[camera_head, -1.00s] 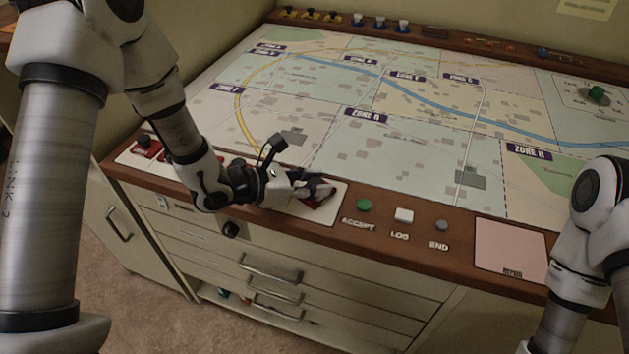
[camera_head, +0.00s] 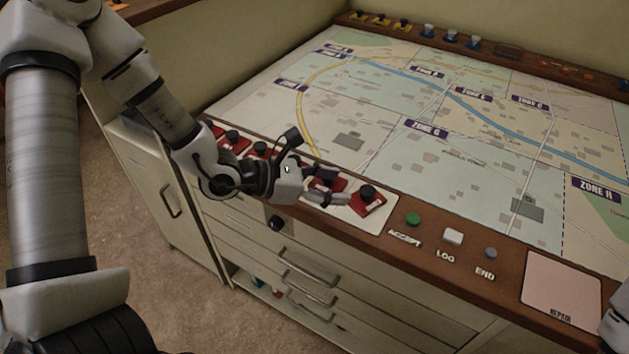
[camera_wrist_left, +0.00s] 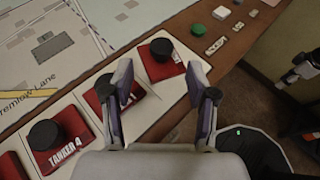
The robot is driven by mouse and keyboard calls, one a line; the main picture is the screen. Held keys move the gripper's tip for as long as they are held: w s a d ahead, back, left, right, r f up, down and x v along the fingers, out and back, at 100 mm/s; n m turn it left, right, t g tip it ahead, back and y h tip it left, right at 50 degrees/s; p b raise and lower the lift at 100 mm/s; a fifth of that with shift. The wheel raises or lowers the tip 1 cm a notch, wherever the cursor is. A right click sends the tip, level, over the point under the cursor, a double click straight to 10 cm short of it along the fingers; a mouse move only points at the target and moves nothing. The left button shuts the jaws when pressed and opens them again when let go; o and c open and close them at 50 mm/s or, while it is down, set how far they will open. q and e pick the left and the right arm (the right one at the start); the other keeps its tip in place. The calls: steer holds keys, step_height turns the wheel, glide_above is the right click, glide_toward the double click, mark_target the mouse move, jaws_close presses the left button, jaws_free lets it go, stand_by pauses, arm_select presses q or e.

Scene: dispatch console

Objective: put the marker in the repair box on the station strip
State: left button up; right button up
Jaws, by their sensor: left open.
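Several red markers with black knobs stand in a row on the white panel of the station strip. The rightmost marker (camera_head: 366,203) stands just right of my left gripper (camera_head: 338,197). In the left wrist view, that marker (camera_wrist_left: 162,57) lies ahead, between and beyond the open fingertips of my left gripper (camera_wrist_left: 159,85), which hold nothing. A marker labelled TANKER 4 (camera_wrist_left: 62,142) is at the lower left there. The repair box (camera_head: 562,288), a pale pink square on the strip, is empty at the lower right. My right arm shows only at the right edge; its jaws are unclear.
The green ACCEPT button (camera_head: 413,219), LOG button (camera_head: 453,236) and END button (camera_head: 490,253) lie between the markers and the repair box. The map board (camera_head: 450,150) spreads behind the strip. Drawers with handles (camera_head: 308,267) are below its front edge.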

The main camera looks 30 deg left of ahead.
arm_select(q)
steer(key=p+v, duration=0.1)
steer(key=v, duration=0.2)
steer(key=shift+s+a+r, duration=0.1)
steer(key=shift+r, duration=0.15)
steer(key=shift+s+a, duration=0.25)
steer(key=shift+s, duration=0.05)
steer(key=shift+f, duration=0.1)
